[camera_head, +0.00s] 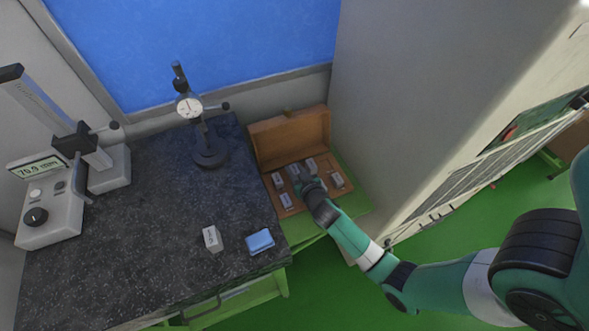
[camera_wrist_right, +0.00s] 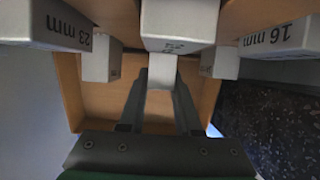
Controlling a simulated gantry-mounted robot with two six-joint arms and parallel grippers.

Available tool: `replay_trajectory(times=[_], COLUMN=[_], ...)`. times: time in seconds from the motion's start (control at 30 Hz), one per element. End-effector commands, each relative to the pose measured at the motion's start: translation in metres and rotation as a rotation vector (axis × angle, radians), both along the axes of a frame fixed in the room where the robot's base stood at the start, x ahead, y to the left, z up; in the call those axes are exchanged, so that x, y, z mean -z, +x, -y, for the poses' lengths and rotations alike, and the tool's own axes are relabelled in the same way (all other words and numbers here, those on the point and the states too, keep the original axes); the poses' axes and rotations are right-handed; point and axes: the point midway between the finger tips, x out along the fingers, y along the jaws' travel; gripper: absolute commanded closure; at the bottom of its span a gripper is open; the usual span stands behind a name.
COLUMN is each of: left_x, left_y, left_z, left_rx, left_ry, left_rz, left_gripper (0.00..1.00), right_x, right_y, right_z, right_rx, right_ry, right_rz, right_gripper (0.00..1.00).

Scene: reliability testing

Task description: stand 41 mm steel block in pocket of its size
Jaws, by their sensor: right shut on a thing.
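My right gripper (camera_head: 309,184) reaches down into the open wooden case (camera_head: 289,128), among the pale steel blocks. In the right wrist view its two fingers (camera_wrist_right: 161,80) are shut on a pale steel block (camera_wrist_right: 160,74). A larger-looking block (camera_wrist_right: 178,22) shows just above it; its label is too blurred to read. I cannot tell whether the held block is the 41 mm one, or whether it rests fully in a pocket. Neighbouring blocks are marked 23 mm (camera_wrist_right: 60,24) and 16 mm (camera_wrist_right: 285,38). The wrist hides part of the case. My left gripper is not in view.
A single pale block (camera_head: 212,238) and a blue item (camera_head: 260,241) lie on the dark granite table (camera_head: 150,230). A dial gauge stand (camera_head: 209,150) and a digital height gauge (camera_head: 50,205) stand there too. A tall grey cabinet (camera_head: 400,90) is close right of the case.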

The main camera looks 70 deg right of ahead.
Motion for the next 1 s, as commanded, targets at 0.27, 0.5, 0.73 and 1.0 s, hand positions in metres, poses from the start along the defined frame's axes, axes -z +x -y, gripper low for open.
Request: replay_trajectory(times=[0.27,0.5,0.73,1.0], left_x=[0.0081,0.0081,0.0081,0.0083], left_y=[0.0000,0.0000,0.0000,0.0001], left_z=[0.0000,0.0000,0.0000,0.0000], left_rx=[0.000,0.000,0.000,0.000], left_ry=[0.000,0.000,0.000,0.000], left_rz=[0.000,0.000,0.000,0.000], left_gripper=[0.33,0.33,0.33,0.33], right_x=[0.0062,0.0061,0.0065,0.0083], right_y=[0.0005,0.0004,0.0003,-0.0005], right_z=[0.0002,0.0001,0.0000,-0.0002], right_rx=[-0.001,-0.001,0.000,0.001], right_ry=[-0.002,-0.002,-0.001,0.001], right_rz=[0.002,0.002,0.001,-0.002], right_gripper=[1.00,1.00,0.39,0.33])
